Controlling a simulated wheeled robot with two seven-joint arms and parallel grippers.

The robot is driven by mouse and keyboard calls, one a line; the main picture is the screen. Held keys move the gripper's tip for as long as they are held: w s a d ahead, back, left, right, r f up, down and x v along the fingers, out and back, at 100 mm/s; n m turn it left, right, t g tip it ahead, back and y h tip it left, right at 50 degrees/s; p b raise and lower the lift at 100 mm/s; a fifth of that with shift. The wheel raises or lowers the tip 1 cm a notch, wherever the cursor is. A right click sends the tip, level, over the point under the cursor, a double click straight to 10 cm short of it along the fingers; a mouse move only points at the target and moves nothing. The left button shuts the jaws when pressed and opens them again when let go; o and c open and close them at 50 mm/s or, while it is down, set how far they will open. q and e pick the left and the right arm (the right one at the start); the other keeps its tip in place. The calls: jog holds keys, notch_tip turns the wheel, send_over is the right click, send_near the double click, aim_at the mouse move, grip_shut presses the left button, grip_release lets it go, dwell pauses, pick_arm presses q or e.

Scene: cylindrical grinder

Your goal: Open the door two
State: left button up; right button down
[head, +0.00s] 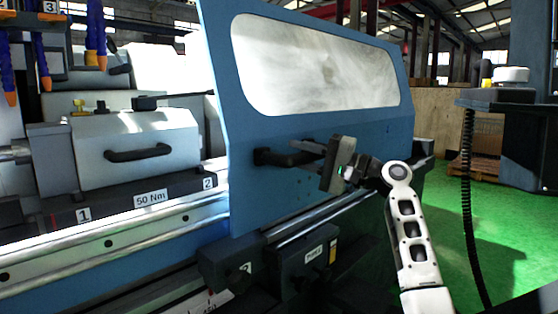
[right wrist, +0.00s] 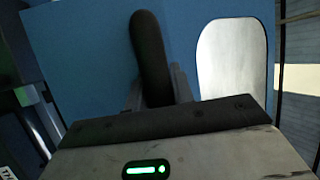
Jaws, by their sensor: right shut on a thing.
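The blue sliding door (head: 300,130) with a large, pale window stands over the right part of the grinder in the head view. Its black bar handle (head: 285,157) is on the lower left of the panel. My right gripper (head: 312,150) reaches the handle from the right and is shut on it. In the right wrist view the black handle (right wrist: 151,60) runs up from between the two fingers (right wrist: 155,90), with the blue panel (right wrist: 85,50) behind it. The fingers partly hide the handle's lower end. My left gripper is not in view.
Left of the door the machine is open, showing a grey housing (head: 138,140) with a black handle and a rail with labels 1 and 2. A black coiled cable (head: 467,180) hangs at right beside a dark console (head: 510,100). Green floor (head: 500,240) is free there.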

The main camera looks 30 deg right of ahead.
jog(key=c, duration=1.2)
grip_release()
jog(key=b+v, duration=0.2)
jog(key=v, duration=1.4)
